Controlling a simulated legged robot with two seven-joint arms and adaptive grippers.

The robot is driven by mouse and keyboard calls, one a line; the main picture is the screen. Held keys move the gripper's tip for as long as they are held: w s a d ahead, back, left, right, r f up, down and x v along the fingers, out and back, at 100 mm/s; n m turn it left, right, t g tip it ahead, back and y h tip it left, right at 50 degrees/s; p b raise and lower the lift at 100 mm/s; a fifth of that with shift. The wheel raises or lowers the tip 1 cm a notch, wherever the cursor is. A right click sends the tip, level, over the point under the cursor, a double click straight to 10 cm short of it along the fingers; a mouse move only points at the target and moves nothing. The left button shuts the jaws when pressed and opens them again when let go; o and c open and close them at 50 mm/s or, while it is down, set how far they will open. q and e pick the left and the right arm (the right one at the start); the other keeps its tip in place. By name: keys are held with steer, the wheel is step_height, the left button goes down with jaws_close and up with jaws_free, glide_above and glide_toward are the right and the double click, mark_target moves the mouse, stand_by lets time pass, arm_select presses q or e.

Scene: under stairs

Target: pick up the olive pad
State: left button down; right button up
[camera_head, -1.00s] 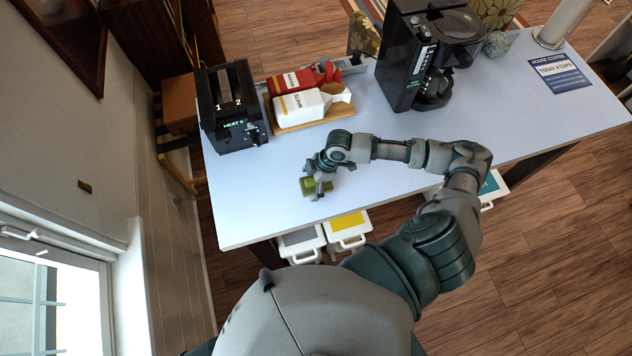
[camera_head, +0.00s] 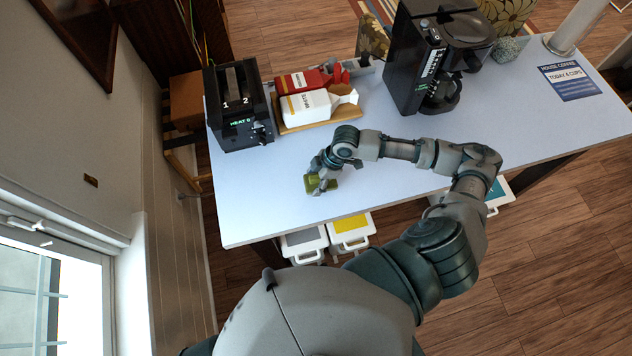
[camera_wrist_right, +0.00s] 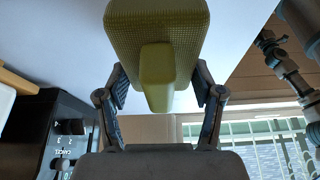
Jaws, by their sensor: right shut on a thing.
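The olive pad (camera_head: 313,183) is a small olive-green block with a ridge-like grip, near the front left part of the white table (camera_head: 270,205). My right gripper (camera_head: 321,181) is at the pad, its fingers around it. In the right wrist view the pad (camera_wrist_right: 157,28) fills the top middle, and its narrow grip sits between the two fingers of my right gripper (camera_wrist_right: 160,90), which is shut on it. Whether the pad touches the table is hard to tell. My left gripper is not in view.
A black toaster (camera_head: 238,105) stands at the table's left. A wooden tray (camera_head: 290,128) holds a red carton (camera_head: 298,80) and a white carton (camera_head: 305,104). A black coffee maker (camera_head: 432,60) stands behind. A blue sign (camera_head: 572,82) lies right. White bins (camera_head: 350,228) sit below the front edge.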

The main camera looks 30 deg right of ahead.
steer(key=shift+r, duration=0.75)
steer(key=s+a+p, duration=0.1)
steer(key=s+a, duration=0.2)
steer(key=s, duration=0.4)
steer(key=s+a+r+p, duration=0.1)
steer(key=s+a+p, duration=0.1)
steer(key=s+a, duration=0.2)
steer(key=s, duration=0.3)
steer(key=shift+s+r, duration=0.15)
steer(key=shift+s, duration=0.05)
steer(key=shift+a, duration=0.1)
